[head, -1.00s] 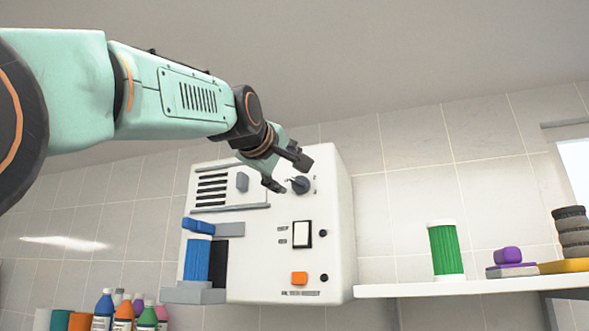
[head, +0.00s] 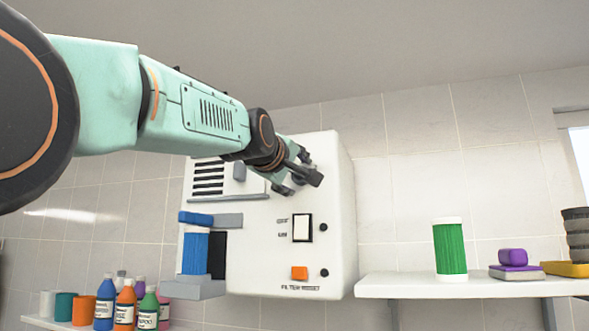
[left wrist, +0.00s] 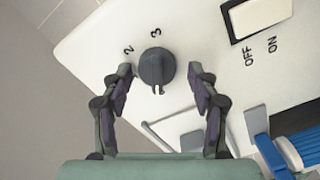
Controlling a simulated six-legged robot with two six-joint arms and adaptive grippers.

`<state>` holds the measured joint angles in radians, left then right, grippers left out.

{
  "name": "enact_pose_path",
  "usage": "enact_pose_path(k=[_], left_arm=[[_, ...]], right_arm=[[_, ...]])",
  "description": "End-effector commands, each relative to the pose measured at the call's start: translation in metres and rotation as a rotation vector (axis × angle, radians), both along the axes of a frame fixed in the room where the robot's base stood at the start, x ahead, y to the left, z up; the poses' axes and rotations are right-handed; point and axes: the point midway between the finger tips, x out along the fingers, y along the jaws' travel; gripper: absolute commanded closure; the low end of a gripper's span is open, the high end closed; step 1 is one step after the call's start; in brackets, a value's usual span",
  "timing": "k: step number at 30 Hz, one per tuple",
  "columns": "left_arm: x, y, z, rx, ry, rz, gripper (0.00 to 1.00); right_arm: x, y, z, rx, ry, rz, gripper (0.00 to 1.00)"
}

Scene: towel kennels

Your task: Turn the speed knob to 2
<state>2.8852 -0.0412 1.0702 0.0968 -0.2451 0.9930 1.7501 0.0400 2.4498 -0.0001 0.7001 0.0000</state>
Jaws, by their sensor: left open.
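The speed knob (left wrist: 157,66) is a round dark grey dial on the white machine (head: 335,225). In the left wrist view the numerals 2 and 3 show beside its rim, and a narrow ridge on the knob points to the bottom of the picture, away from both numerals. My left gripper (left wrist: 160,72) is open, with one finger on each side of the knob and gaps between fingers and knob. I cannot tell how deep the fingertips reach. In the head view my left gripper (head: 300,186) hides most of the knob. My right gripper is out of view.
The machine also has a white rocker switch (head: 302,228), an orange button (head: 299,273) and a blue cylinder (head: 195,252) in a side recess. A shelf (head: 385,287) at right holds a green cylinder (head: 449,248). Several bottles (head: 125,309) stand lower left.

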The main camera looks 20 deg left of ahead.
Motion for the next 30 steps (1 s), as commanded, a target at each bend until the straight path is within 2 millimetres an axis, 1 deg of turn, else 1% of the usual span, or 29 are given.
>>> enact_pose_path(k=[6,25,30], left_arm=[[-0.0004,-0.0002,0.0003,0.0,-0.002,0.0,0.4],[0.0,-0.0003,-0.0015,0.0,0.003,-0.001,0.93],[0.0,-0.0004,-0.0017,0.006,0.003,0.0,0.94]], right_arm=[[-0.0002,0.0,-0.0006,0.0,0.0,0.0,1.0],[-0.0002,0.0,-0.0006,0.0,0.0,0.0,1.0],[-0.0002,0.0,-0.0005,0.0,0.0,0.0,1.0]])
